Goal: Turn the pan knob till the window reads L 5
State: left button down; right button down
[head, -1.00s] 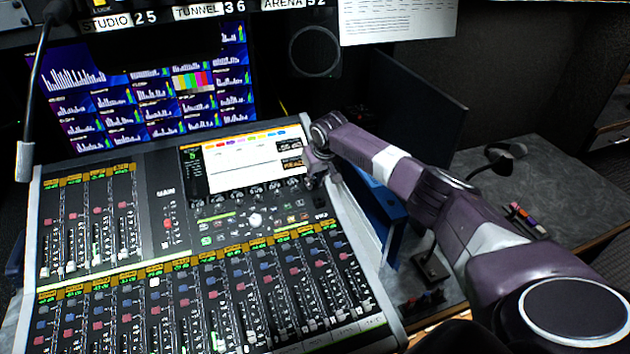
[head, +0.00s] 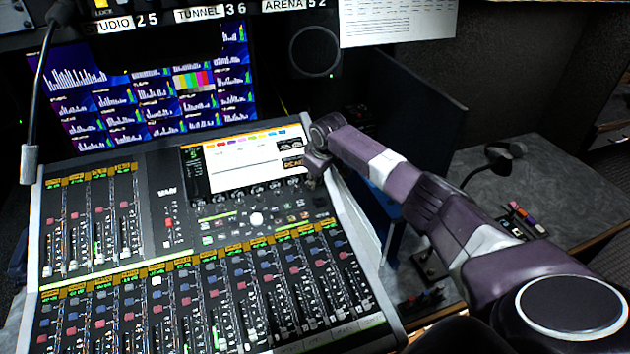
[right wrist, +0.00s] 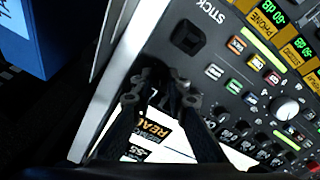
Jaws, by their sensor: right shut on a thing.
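The mixing console (head: 150,215) fills the left of the head view, with a lit screen (head: 243,160) at its upper right. My right gripper (head: 313,182) reaches down to the right end of the knob row just below that screen. In the right wrist view its fingers (right wrist: 158,82) are shut on a small dark knob, which they mostly hide. Small dark windows with orange characters (head: 292,162) sit at the screen's right edge. The characters are too small and blurred for me to read a pan value. My left gripper is not in view.
A blue box-like object (right wrist: 30,35) stands close beside the console's right edge. A dark panel (head: 425,115) rises behind my right arm.

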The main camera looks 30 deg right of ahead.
jog(key=c, duration=1.9)
grip_release()
jog(key=v, duration=1.2)
jog(key=shift+s, duration=0.1)
jog(key=shift+s+f, duration=0.1)
jog(key=shift+f, duration=0.05)
